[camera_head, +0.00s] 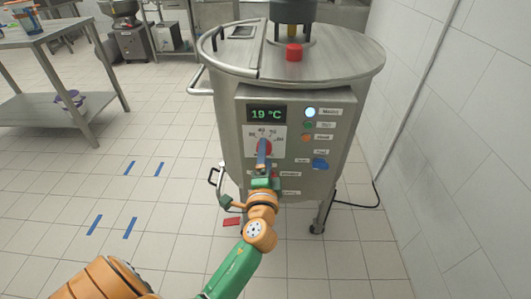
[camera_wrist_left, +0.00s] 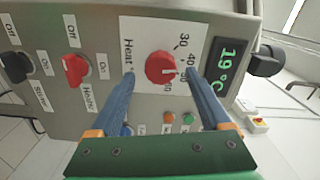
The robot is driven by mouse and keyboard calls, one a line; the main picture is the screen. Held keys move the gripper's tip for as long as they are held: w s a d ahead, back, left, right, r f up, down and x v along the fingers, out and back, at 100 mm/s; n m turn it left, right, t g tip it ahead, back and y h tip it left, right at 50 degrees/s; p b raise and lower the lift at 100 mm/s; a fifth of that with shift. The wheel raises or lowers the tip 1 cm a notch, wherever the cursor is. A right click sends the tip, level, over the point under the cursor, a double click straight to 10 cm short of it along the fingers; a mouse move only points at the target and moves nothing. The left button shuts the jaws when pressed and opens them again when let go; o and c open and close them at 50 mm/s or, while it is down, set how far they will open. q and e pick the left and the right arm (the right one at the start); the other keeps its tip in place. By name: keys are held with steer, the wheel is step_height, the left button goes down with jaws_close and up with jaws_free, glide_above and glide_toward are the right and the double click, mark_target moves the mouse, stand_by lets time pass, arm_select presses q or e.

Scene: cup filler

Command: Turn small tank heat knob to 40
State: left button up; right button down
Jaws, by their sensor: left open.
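The small tank (camera_head: 350,100) is a steel drum with a front control panel. Its heat dial has a red knob (camera_wrist_left: 160,68) on a white plate (camera_wrist_left: 139,27) labelled Heat, with numbers including 30 and 40. The head view shows the knob (camera_head: 265,146) partly hidden by my gripper. I cannot tell where its pointer stands. My left gripper (camera_head: 262,154) is open, with blue fingers pointing at the dial. In the wrist view, one fingertip shows on each side of the knob, with gaps; how deep they reach is unclear. The display (camera_wrist_left: 227,65) reads 19 °C. My right gripper is not in view.
Beside the dial are labelled buttons. In the wrist view, a red switch knob (camera_wrist_left: 76,69) labelled Heater and a black one (camera_wrist_left: 15,66) labelled Stirrer are left of the dial. A tiled wall (camera_head: 440,130) stands right; a steel table (camera_head: 45,38) stands left. Floor between is mostly clear.

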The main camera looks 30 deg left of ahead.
arm_select(q)
steer(key=v, duration=0.5)
steer(key=shift+s+d+b, duration=0.1)
steer(key=shift+s+b, duration=0.05)
steer(key=shift+b, duration=0.15)
